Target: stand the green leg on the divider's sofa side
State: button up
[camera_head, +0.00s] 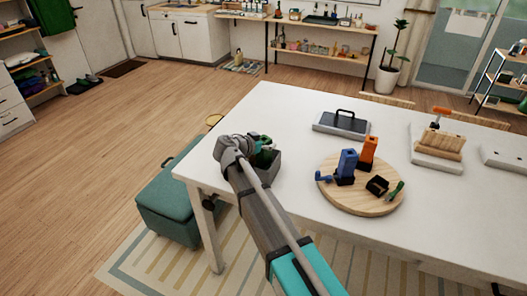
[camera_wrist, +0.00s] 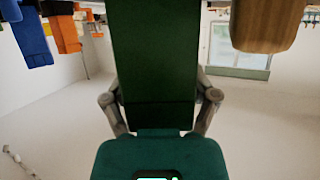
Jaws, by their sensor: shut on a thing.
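My gripper (camera_head: 262,150) is over the near left corner of the white table. In the wrist view it also shows, with its fingers (camera_wrist: 158,108) on both sides of a dark green block, the green leg (camera_wrist: 155,60), shut on it. In the head view only a little green (camera_head: 266,157) shows at the gripper, the rest hidden by the arm. A grey box-like thing (camera_head: 265,168) is right by the gripper; I cannot tell if they touch. I cannot make out a divider or a sofa for certain.
A round wooden board (camera_head: 362,207) holds a blue block (camera_head: 347,163), an orange block (camera_head: 367,150), a black holder (camera_head: 377,186) and a small green piece (camera_head: 396,191). Behind are a dark handled plate (camera_head: 341,123) and a wooden block (camera_head: 442,145). A teal ottoman (camera_head: 170,215) stands left of the table.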

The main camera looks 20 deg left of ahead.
jog(key=shift+f+b, duration=1.1)
jog(key=shift+f, duration=0.3)
jog(key=shift+f, duration=0.1)
jog(key=o, duration=1.1)
jog(key=shift+s+a+r+p, duration=0.2)
jog(key=shift+s+r+p, duration=0.15)
jog(key=shift+s+r, duration=0.15)
jog(key=p+v, duration=0.3)
jog(key=v, duration=0.7)
jog(key=shift+s+a+p, duration=0.25)
jog(key=shift+s+p, duration=0.1)
jog(key=shift+p, duration=0.05)
